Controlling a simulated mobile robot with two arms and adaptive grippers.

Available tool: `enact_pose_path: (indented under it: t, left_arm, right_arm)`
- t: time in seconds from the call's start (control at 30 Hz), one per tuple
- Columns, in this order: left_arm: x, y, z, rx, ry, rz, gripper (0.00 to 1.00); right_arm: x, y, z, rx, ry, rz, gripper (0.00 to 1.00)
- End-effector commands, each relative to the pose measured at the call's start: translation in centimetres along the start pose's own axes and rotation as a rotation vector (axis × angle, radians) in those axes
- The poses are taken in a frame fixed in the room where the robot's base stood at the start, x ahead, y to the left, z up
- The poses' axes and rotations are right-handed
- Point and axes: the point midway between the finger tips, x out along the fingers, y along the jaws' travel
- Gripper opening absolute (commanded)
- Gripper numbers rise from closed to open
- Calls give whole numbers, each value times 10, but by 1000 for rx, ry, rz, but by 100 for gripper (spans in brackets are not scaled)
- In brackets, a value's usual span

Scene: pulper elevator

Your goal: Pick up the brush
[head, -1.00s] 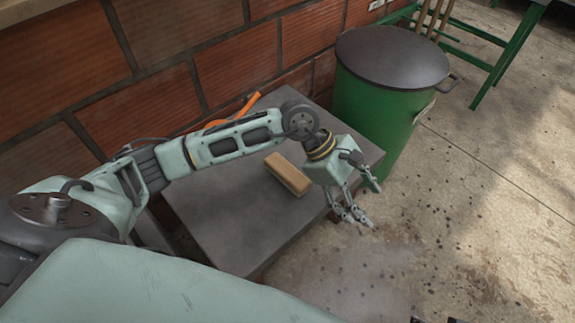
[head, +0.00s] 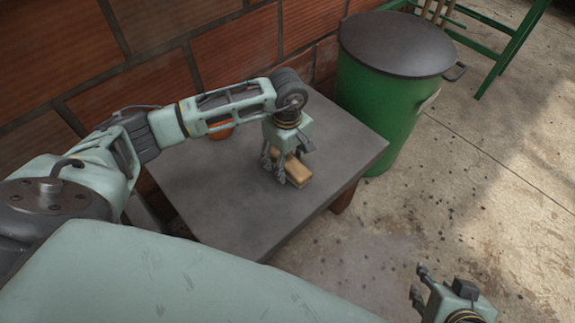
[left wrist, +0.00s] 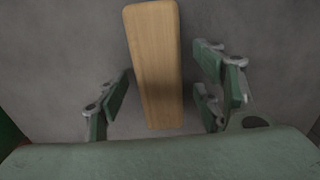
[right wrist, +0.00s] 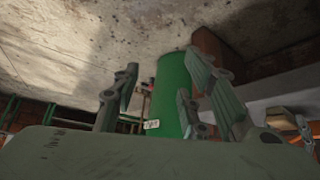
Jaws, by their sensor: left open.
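The brush (head: 298,175) is a tan wooden block lying on the grey table, partly hidden by my left gripper in the head view. My left gripper (head: 277,175) points down over it with its fingers spread. In the left wrist view the brush (left wrist: 155,65) lies lengthwise between the open fingers of my left gripper (left wrist: 162,105), with a gap on each side. My right gripper (head: 418,285) is low at the right of the head view, away from the table. In the right wrist view its fingers (right wrist: 155,95) are apart with nothing held between them.
The grey table (head: 215,205) stands against a brick wall (head: 240,50). A green bin (head: 372,115) with a dark lid stands at the table's far right. An orange thing (head: 221,132) on the table is mostly hidden behind my left arm. Concrete floor is open at right.

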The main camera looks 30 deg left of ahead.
Motion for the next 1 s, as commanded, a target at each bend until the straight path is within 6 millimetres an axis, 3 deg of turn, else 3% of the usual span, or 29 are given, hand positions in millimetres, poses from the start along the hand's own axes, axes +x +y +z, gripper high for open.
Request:
enact_pose_path:
  t: [0.17, 0.43, 1.0]
  left_arm:
    - [14, 1, 1, 0, -1, 2, 61]
    - [15, 1, 1, 1, -1, 2, 60]
    - [15, 1, 1, 1, -2, 2, 10]
  right_arm:
    - [3, -2, -18, -2, 79, -5, 40]
    - [3, -2, -20, -2, 88, -5, 40]
    - [3, -3, -20, -2, 86, -5, 40]
